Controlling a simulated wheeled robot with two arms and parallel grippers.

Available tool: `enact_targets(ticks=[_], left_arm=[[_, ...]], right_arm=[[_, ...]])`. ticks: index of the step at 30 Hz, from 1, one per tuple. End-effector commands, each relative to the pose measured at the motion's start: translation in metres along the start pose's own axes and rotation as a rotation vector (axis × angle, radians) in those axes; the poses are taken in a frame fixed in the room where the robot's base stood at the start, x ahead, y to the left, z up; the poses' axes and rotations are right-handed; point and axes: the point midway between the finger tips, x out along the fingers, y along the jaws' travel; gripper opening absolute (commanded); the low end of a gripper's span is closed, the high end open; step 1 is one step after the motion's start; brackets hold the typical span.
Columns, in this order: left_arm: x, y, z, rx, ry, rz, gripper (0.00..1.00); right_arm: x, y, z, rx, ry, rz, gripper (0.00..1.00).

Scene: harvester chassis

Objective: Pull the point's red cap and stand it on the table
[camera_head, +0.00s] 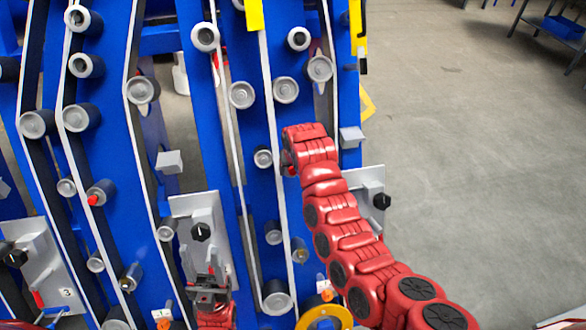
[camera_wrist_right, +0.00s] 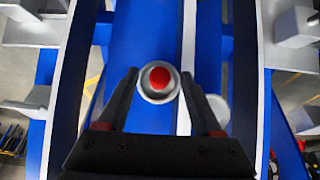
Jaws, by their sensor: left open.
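In the right wrist view a red cap (camera_wrist_right: 160,77) sits at the centre of a round grey point (camera_wrist_right: 147,93) on a blue beam. My right gripper (camera_wrist_right: 159,73) is open, with one dark finger on each side of the point. I cannot tell whether the fingers touch it. In the head view my right arm hides most of this gripper and its cap. My left gripper (camera_head: 210,287) is open and empty at the lower middle, in front of a grey panel. Another red cap (camera_head: 93,200) shows on a roller at the left.
Blue chassis beams (camera_head: 205,95) with grey rollers and belts fill the left half. Grey plates with black knobs (camera_head: 201,231) stick out nearby. A yellow ring (camera_head: 336,312) is at the bottom. A blue-topped table (camera_head: 562,27) stands at the far upper right; the floor between is clear.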

Motion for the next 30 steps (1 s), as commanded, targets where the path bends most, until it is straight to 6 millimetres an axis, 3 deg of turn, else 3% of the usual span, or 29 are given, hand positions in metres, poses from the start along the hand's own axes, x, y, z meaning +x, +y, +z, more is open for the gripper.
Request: enact_targets(ticks=[1,11,30], left_arm=[[0.0,0.0,0.0,0.0,0.0,0.0,0.5],[0.0,0.0,0.0,0.0,0.0,0.0,0.5],[0.016,-0.001,-0.003,0.0,0.0,0.0,0.5]], right_arm=[[0.0,0.0,0.0,0.0,0.0,0.0,0.58],[0.0,0.0,0.0,0.0,0.0,0.0,0.0],[-0.018,0.0,0.011,0.001,0.003,-0.001,0.0]])
